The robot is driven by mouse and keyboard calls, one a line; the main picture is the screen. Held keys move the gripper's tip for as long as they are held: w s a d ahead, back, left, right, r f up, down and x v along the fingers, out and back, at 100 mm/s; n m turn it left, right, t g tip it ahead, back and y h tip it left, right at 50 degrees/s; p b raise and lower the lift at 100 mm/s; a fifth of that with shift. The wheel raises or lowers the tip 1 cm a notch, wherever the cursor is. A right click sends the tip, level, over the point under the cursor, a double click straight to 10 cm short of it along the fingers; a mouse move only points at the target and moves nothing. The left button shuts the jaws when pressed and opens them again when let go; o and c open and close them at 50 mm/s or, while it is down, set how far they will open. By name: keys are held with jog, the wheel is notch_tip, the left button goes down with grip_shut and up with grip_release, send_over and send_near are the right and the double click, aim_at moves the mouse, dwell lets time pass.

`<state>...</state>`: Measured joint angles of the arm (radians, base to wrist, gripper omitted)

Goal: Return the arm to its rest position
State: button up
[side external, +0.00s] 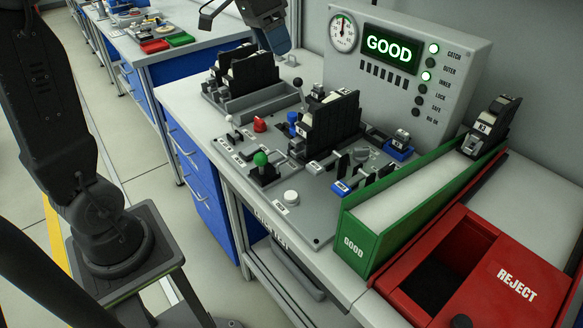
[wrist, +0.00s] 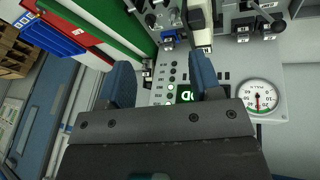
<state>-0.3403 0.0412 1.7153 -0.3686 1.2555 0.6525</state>
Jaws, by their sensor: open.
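My gripper (wrist: 162,80) shows in the wrist view with its two blue-grey fingers spread apart and nothing between their tips. It hangs over the test bench, in front of the panel (wrist: 222,98). My arm's base stands at the left of that view, and the upper links run out of frame.
The grey panel (side external: 456,60) reads GOOD beside a round gauge (side external: 343,33). A green chute (side external: 357,238) holds a black-and-white block (side external: 491,126) at its far end. A red REJECT bin (side external: 520,255) stands right. Black fixtures (side external: 330,122) and a green-knobbed lever (side external: 261,159) rise from the bench.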

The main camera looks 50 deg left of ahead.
jog(key=s+d+f+n+t+y, duration=0.1)
jog(key=s+d+f, duration=0.2)
jog(key=s, duration=0.7)
jog(key=s+d+f+n+t+y, duration=0.1)
jog(key=s+d+f, duration=0.3)
jog(key=s, duration=0.5)
jog(key=shift+s+d+f+n+t+y, duration=0.15)
jog(key=shift+s+d+n+t+y, duration=0.2)
jog(key=shift+d+y, duration=0.2)
